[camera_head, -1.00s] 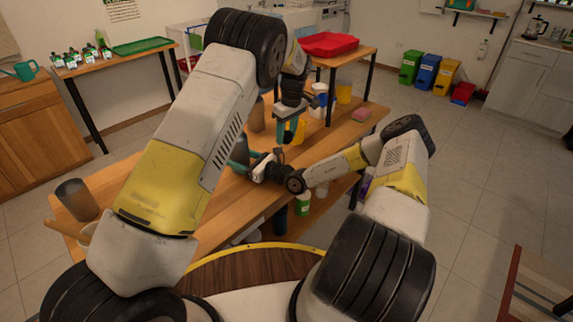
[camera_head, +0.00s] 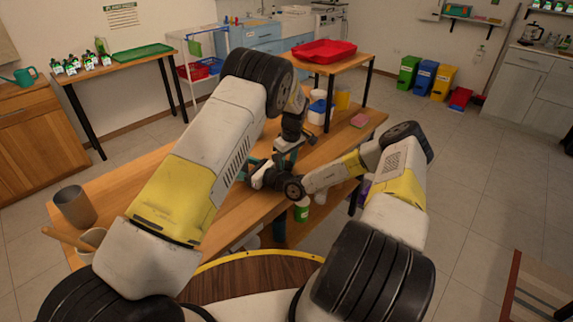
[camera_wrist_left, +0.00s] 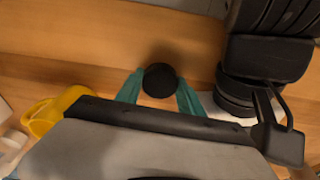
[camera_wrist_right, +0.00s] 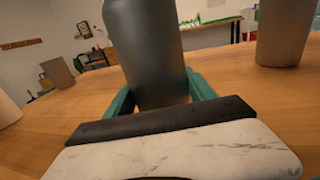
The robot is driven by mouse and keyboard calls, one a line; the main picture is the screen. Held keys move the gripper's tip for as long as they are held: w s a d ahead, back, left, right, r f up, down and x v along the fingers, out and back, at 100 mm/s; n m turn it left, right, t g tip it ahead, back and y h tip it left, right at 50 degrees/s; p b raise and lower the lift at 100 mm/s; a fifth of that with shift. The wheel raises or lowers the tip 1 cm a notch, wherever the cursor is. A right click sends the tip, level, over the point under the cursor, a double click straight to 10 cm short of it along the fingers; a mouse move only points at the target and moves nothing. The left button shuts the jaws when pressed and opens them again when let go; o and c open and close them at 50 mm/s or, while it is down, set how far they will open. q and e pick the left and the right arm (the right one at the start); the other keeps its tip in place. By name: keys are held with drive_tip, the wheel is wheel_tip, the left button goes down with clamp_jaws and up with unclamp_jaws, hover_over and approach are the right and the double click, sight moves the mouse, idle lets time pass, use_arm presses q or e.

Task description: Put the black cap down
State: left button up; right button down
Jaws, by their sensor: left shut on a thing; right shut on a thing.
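The black cap (camera_wrist_left: 160,80) is a small round dark disc between the teal fingers of my left gripper (camera_wrist_left: 159,92), which is shut on it over the wooden table. In the head view my left gripper (camera_head: 284,158) is low over the middle of the table, close to my right gripper (camera_head: 252,168), and the cap cannot be made out there. My right gripper (camera_wrist_right: 160,98) is shut on a dark grey cylindrical dispenser (camera_wrist_right: 145,50), which stands upright between its teal fingers. The dispenser's top is cut off in the right wrist view.
A yellow cup (camera_wrist_left: 62,108) is near my left gripper. Grey tumblers (camera_wrist_right: 285,32) stand on the wooden table (camera_head: 135,180), one at its left end (camera_head: 75,207).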

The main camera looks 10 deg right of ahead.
use_arm(q)
drive_tip(key=shift+f, duration=0.15)
drive_tip(key=o, duration=1)
